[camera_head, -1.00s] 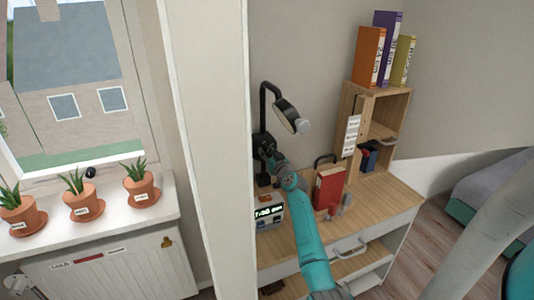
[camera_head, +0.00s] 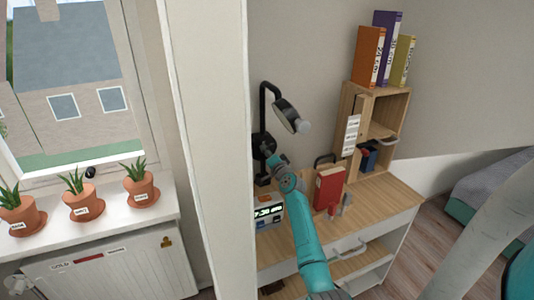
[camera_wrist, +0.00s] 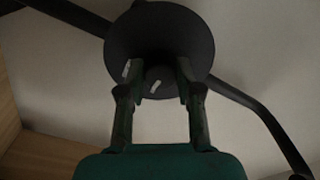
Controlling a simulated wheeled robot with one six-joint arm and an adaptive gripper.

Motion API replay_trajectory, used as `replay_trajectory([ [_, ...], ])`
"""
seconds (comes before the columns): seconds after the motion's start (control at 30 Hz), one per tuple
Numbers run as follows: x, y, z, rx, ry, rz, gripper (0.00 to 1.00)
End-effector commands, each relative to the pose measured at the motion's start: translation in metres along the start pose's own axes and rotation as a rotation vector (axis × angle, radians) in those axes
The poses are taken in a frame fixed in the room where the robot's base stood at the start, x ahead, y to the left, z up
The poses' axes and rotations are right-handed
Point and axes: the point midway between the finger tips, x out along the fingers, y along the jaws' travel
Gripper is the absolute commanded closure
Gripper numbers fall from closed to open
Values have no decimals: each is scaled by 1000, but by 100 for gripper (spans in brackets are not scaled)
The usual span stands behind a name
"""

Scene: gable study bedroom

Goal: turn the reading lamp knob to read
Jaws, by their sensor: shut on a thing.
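The black reading lamp (camera_head: 287,113) stands at the left end of the desk, its arm rising from a dark base plate. In the wrist view the dark round plate (camera_wrist: 160,28) fills the top middle, with a small dark knob (camera_wrist: 160,78) on it. One white mark shows near the knob and another on the plate by the left finger; no lettering is readable. My gripper (camera_wrist: 160,68) has its two fingers on either side of the knob and is shut on it. In the head view my gripper (camera_head: 268,163) is at the lamp's base, small and partly hidden.
A clock (camera_head: 268,213) sits just below my gripper on the desk (camera_head: 385,200). A red book (camera_head: 329,187) and a wooden shelf unit (camera_head: 402,105) stand to the right. A white wall edge (camera_head: 220,150) is close on the left.

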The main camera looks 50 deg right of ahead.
Motion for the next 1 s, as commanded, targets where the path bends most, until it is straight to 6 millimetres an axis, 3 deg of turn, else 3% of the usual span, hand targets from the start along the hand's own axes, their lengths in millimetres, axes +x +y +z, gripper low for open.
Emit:
replay_trajectory([
  [0.6,0,2,1,570,18,15,100],
  [1.0,-1,3,2,805,26,20,100],
])
